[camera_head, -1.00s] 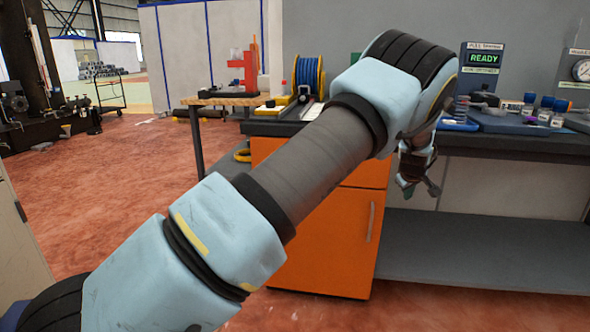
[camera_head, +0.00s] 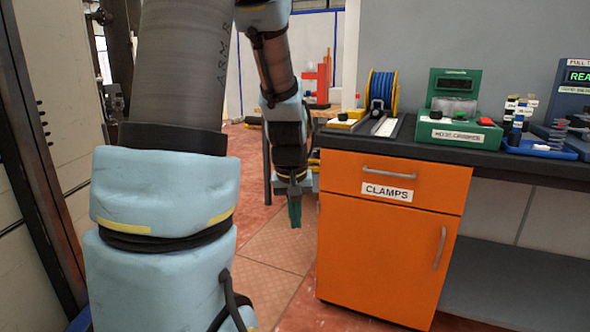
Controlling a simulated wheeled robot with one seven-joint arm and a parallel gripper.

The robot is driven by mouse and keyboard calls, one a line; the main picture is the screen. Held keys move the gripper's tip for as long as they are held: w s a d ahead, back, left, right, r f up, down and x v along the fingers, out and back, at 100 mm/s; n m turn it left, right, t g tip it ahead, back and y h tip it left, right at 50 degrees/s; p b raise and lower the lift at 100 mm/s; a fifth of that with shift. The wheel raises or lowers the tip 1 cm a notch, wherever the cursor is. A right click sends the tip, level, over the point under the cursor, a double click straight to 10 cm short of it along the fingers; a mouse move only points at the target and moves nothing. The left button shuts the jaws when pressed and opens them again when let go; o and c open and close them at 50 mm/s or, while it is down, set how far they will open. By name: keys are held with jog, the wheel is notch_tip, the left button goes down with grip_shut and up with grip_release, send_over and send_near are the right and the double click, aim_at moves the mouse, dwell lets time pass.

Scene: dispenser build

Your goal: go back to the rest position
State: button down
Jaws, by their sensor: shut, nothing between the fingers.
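My gripper (camera_head: 295,213) hangs pointing down at the end of my folded arm, left of the orange cabinet. Its fingers are small and dark in this view; they are together with nothing between them. It is in free air over the floor, apart from the cabinet and the bench. My arm's near links fill the left of the view.
The orange cabinet (camera_head: 380,245) labelled CLAMPS stands under the dark bench top (camera_head: 420,142). On the bench are a blue cable spool (camera_head: 381,90), a green device (camera_head: 455,115) and a blue tray (camera_head: 540,148). A wall panel stands at far left. Red floor (camera_head: 255,170) shows behind my arm.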

jog(key=s+a+r+m+p, duration=0.1)
jog(key=s+a+p, duration=0.1)
jog(key=s+a, duration=0.65)
notch_tip(320, 180, up, 18)
jog(key=d+p, duration=0.1)
jog(key=p, duration=1.6)
jog(key=shift+s+d+f+g+y, duration=0.15)
jog(key=shift+s+d+g+y, duration=0.15)
jog(key=shift+s+g, duration=0.15)
